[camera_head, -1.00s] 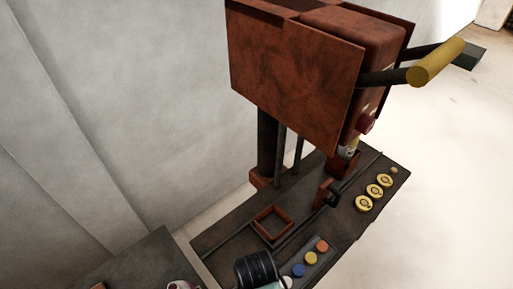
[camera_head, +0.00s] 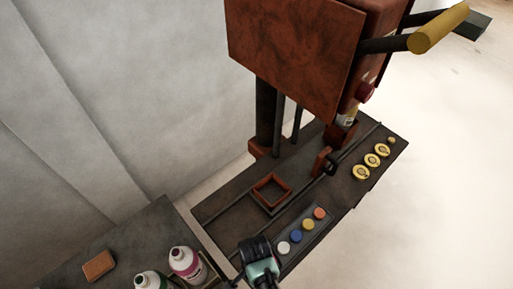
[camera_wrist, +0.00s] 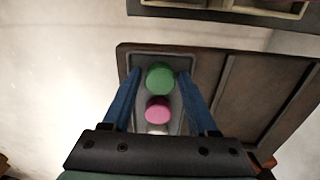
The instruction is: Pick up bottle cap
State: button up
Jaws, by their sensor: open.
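Several bottle caps sit in a row in a grey tray (camera_head: 303,232): a white cap (camera_head: 283,248), a blue cap (camera_head: 296,236), a yellow cap (camera_head: 308,225) and an orange cap (camera_head: 319,213). In the wrist view a green cap (camera_wrist: 160,78) and a pink cap (camera_wrist: 157,110) lie in the tray, with a pale edge below them. My gripper (camera_wrist: 158,72) is open, its blue fingers either side of these caps in the picture. Contact cannot be told. In the head view my wrist is left of the tray's near end, hiding that end.
Two bottles, pink-labelled (camera_head: 187,263) and green-labelled (camera_head: 151,281), and an orange block (camera_head: 98,265) stand left.

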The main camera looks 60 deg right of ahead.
grip_shut()
jog(key=shift+r, duration=0.15)
